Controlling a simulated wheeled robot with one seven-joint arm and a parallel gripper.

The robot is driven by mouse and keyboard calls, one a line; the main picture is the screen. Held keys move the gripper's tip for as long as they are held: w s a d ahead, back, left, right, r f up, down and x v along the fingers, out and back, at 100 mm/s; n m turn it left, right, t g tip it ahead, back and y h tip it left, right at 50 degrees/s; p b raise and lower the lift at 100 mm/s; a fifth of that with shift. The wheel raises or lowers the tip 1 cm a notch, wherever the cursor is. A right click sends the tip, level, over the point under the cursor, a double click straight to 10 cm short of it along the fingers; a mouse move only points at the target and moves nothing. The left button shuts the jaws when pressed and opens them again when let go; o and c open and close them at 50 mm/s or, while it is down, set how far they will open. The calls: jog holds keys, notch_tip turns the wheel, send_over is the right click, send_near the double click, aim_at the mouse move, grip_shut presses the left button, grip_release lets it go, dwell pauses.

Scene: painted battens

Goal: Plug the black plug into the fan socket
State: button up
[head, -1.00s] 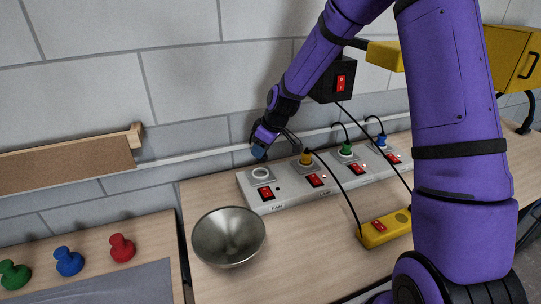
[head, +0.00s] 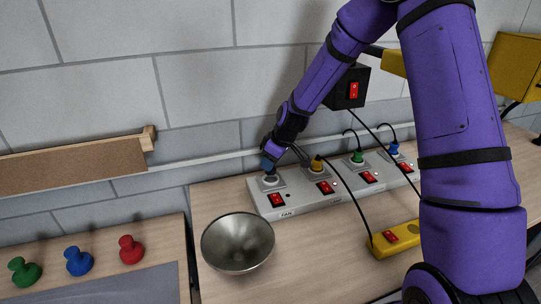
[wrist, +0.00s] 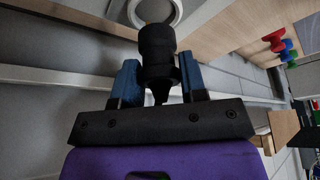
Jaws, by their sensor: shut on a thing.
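The black plug (wrist: 158,55) is between the blue fingers of my gripper (wrist: 156,82), which is shut on it. In the head view my gripper (head: 268,164) is low over the fan socket (head: 271,181), at the left end of the white power strip (head: 300,203). In the wrist view the plug's front end overlaps the near edge of the socket's pale ring (wrist: 155,10). Whether the plug is inside the socket or just above it, I cannot tell. The red fan switch (head: 277,200) is in front of the socket.
Yellow (head: 317,164), green (head: 358,157) and blue (head: 393,148) plugs stand in the strip's other sockets. A metal bowl (head: 238,243) and a yellow block (head: 396,239) stand in front. Cables hang to the right. A wooden ledge (head: 75,160) is left.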

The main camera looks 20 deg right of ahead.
jog(key=shift+f, duration=1.15)
jog(key=shift+f, duration=0.55)
dwell(1.6)
jog(key=o, duration=1)
jog(key=v, duration=1)
jog(key=shift+s+d+r, duration=0.1)
jog(key=shift+r, duration=0.25)
jog(key=s+d+r+m+h, duration=0.1)
jog(key=s+r+m+h, duration=0.25)
jog(key=s+r, duration=1.35)
jog(key=s+d+r+m, duration=0.1)
jog(key=s, duration=0.4)
jog(key=s+d+r+m+t, duration=0.1)
jog(key=s+r+m, duration=0.1)
jog(key=s, duration=0.4)
jog(key=s+d+r+m+t, duration=0.1)
jog(key=s+r+m, duration=0.1)
jog(key=s, duration=0.4)
jog(key=shift+s+r+m, duration=0.1)
jog(key=shift+r+m, duration=0.05)
jog(key=shift+m, duration=0.1)
